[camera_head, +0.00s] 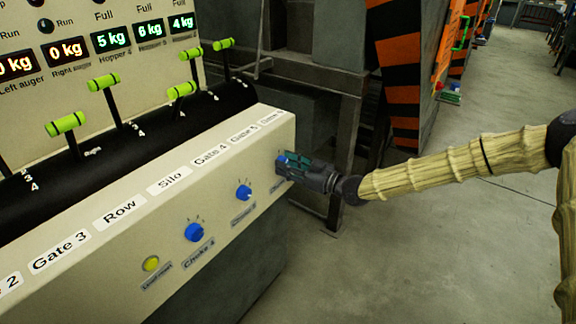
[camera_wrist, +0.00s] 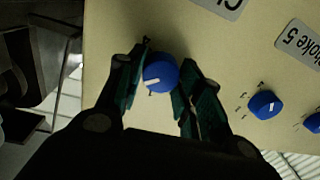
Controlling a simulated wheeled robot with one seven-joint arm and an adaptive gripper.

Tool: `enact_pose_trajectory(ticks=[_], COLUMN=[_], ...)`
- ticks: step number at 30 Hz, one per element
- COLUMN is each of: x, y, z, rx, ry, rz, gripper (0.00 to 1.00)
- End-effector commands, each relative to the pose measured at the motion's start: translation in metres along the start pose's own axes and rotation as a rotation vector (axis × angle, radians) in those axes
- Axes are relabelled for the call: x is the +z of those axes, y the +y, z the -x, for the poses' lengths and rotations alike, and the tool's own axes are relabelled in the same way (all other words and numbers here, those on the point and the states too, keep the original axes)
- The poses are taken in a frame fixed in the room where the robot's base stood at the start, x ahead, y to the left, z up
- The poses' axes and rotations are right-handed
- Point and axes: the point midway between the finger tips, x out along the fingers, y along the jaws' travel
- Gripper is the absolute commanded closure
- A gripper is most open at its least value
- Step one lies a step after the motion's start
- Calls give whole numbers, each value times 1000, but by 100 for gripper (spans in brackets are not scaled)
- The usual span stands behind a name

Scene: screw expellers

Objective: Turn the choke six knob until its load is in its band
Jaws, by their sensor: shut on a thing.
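The choke six knob (camera_wrist: 160,74) is blue with a white pointer mark and sits on the cream panel front. In the wrist view it lies between the two fingers of my gripper (camera_wrist: 160,84). In the head view my gripper (camera_head: 288,163) is at the rightmost knob of the panel and hides most of it. The fingers are shut on the knob from both sides. In the wrist view the knob's white mark points to the lower left. The label beside this knob is cut off in the wrist view. No load readout for choke six can be made out.
The choke five knob (camera_wrist: 265,104) and choke four knob (camera_head: 194,232) sit along the same panel. A yellow button (camera_head: 151,264) is farther left. Green-handled levers (camera_head: 66,124) stand above, below lit weight displays (camera_head: 111,40). Open floor (camera_head: 400,250) lies right of the panel.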

Motion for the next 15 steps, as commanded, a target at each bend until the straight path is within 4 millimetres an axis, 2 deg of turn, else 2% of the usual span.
enact_pose_trajectory(ticks=[15], x=[0], y=[2], z=[0], rx=[6], ry=[27], rz=[-418], gripper=[88])
